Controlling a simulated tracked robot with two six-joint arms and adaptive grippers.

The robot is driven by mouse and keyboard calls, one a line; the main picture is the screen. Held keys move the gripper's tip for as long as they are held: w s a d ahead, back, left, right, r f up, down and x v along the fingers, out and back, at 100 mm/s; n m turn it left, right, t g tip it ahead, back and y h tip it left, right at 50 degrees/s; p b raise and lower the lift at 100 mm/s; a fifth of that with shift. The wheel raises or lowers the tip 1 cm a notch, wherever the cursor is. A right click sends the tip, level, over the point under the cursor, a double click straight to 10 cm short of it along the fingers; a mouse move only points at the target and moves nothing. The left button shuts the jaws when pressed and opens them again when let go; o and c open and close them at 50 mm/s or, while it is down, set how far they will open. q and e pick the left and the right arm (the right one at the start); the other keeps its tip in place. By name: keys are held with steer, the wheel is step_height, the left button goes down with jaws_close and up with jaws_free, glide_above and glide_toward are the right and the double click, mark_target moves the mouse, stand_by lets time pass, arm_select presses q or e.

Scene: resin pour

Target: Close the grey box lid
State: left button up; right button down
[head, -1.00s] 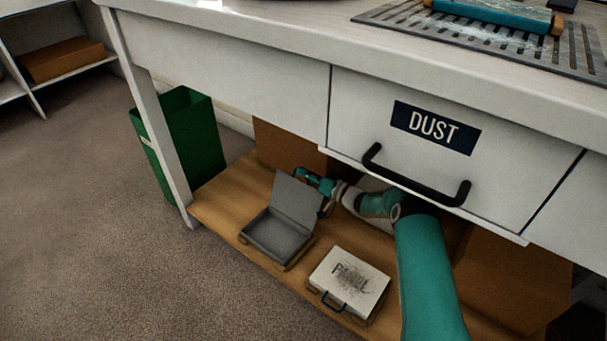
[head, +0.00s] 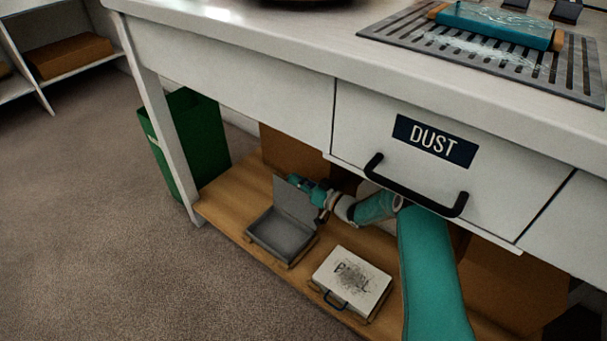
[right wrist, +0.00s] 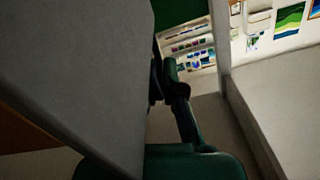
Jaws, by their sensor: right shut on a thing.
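The grey box (head: 280,236) sits on the low wooden shelf under the table, with its tray open. Its lid (head: 290,203) stands raised, close to upright, at the box's back side. My right gripper (head: 318,212) is at the lid's right edge, partly hidden by the lid, and is shut on it. In the right wrist view the lid (right wrist: 75,75) fills the left side as a large grey panel, with a dark finger of my gripper (right wrist: 165,85) beside its edge. My left gripper is not in view.
A white box (head: 352,279) with a smudged label and handle stands right of the grey box. The drawer marked DUST (head: 400,165) and its black handle (head: 415,190) hang above my right arm. A green bin (head: 190,145) stands to the left. Cardboard boxes stand behind.

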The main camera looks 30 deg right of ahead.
steer(key=shift+s+a+f+n, duration=0.1)
steer(key=shift+s+a+n, duration=0.2)
steer(key=shift+a+n, duration=0.35)
steer(key=shift+s+a+n, duration=0.3)
steer(key=shift+a+n, duration=0.1)
steer(key=shift+a, duration=0.45)
steer(key=shift+s+a+f+n, duration=0.1)
steer(key=shift+s+a+n, duration=0.2)
steer(key=shift+a+n, duration=0.35)
steer(key=shift+a, duration=0.1)
